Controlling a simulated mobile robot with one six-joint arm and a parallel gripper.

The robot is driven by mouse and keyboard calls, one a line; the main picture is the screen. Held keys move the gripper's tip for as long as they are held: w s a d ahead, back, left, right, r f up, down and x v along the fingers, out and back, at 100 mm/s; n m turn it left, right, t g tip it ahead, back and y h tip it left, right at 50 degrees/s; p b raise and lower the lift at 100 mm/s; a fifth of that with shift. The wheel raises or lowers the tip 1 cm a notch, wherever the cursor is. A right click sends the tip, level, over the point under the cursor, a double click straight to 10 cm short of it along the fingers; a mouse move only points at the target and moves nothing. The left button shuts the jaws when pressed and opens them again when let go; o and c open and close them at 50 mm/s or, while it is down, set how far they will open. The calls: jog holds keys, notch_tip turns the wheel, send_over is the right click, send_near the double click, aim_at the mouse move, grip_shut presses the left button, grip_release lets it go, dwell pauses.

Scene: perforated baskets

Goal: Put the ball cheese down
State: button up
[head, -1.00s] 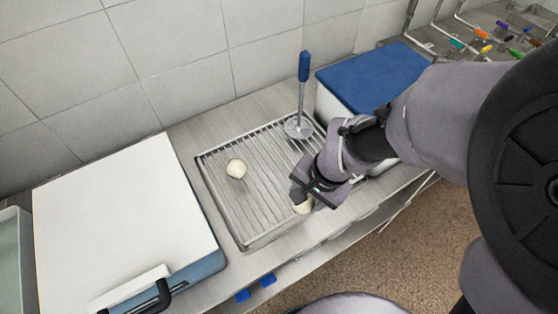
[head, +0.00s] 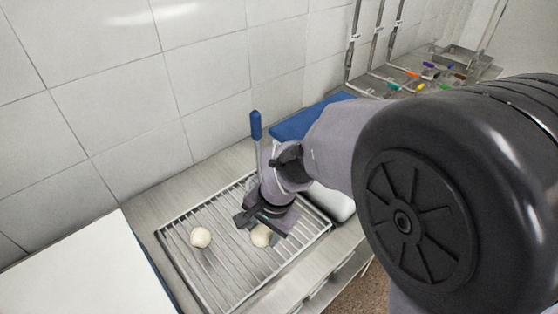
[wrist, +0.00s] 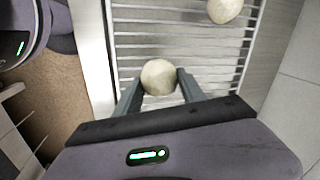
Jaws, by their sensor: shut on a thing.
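My gripper (head: 258,232) is over the right part of a metal wire rack (head: 225,281). It is shut on a pale round ball cheese (head: 262,236). In the wrist view the held ball cheese (wrist: 158,77) sits between the two fingertips (wrist: 157,84), with the rack's bars (wrist: 180,48) behind it. I cannot tell whether its underside touches the bars. A second pale ball (head: 200,237) rests on the left part of the rack, apart from my gripper. It also shows at the top of the wrist view (wrist: 224,10).
A blue-handled upright tool (head: 256,128) stands at the rack's back. A white box (head: 85,270) is at the left and a blue-lidded box (head: 308,117) behind my arm. Tiled wall (head: 120,90) closes off the back. Bare bars lie in front of both balls.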

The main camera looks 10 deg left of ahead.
aim_at(265, 238)
jog(key=b+x, duration=0.1)
jog(key=x, duration=0.2)
jog(key=shift+d+f+b, duration=0.35)
jog(key=shift+b, duration=0.05)
jog(key=shift+f, duration=0.2)
jog(key=o, duration=1.4)
jog(key=shift+r, duration=0.1)
jog(key=s+d+r+t+p, duration=0.1)
jog(key=s+d+r+p, duration=0.1)
jog(key=d+r, duration=0.5)
jog(key=s+d+r+t+p, duration=0.1)
jog(key=d+r+p, duration=0.15)
jog(key=r, duration=0.85)
jog(key=s+d+r+t, duration=0.2)
jog(key=s+d+r, duration=0.2)
jog(key=s+d, duration=0.5)
jog(key=shift+s+d+r+n+t, duration=0.3)
jog(key=shift+s+n, duration=0.1)
jog(key=shift+s, duration=0.15)
